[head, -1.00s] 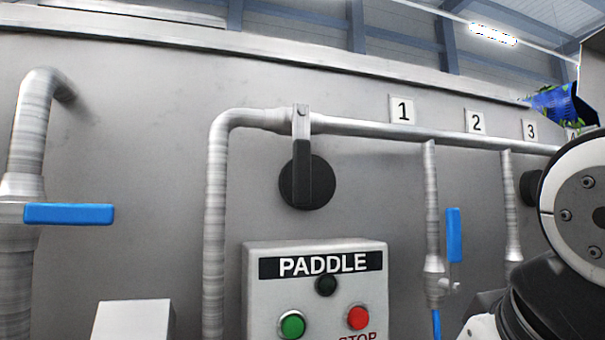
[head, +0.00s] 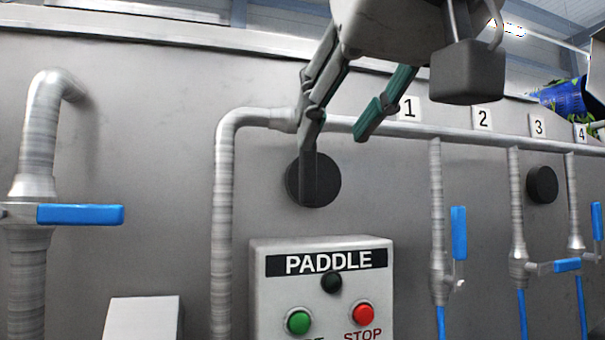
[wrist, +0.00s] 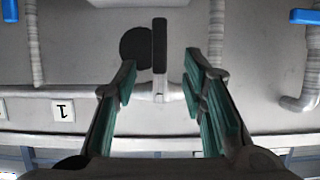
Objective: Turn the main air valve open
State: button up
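A dark valve lever (head: 308,178) hangs straight down from the horizontal pipe, across the pipe's line; no name label shows on it. I take it as the main air valve. It also shows in the wrist view (wrist: 160,45), which is upside down. My gripper (head: 352,108), with green-padded fingers, is open in front of the lever's upper end. In the wrist view my gripper (wrist: 160,82) has one finger on each side of the lever's line, with visible gaps. In the head view the left finger hides the lever's top and pivot. I see no clear contact.
A black disc (head: 333,180) sits on the wall behind the lever. Below is the PADDLE box (head: 345,300) with green and red buttons. A blue-handled valve (head: 80,214) is at left; several blue-handled valves (head: 458,232) stand right, under numbered plates.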

aim_at(309, 172)
jog(key=x, duration=1.1)
jog(key=shift+w, duration=0.1)
grip_shut()
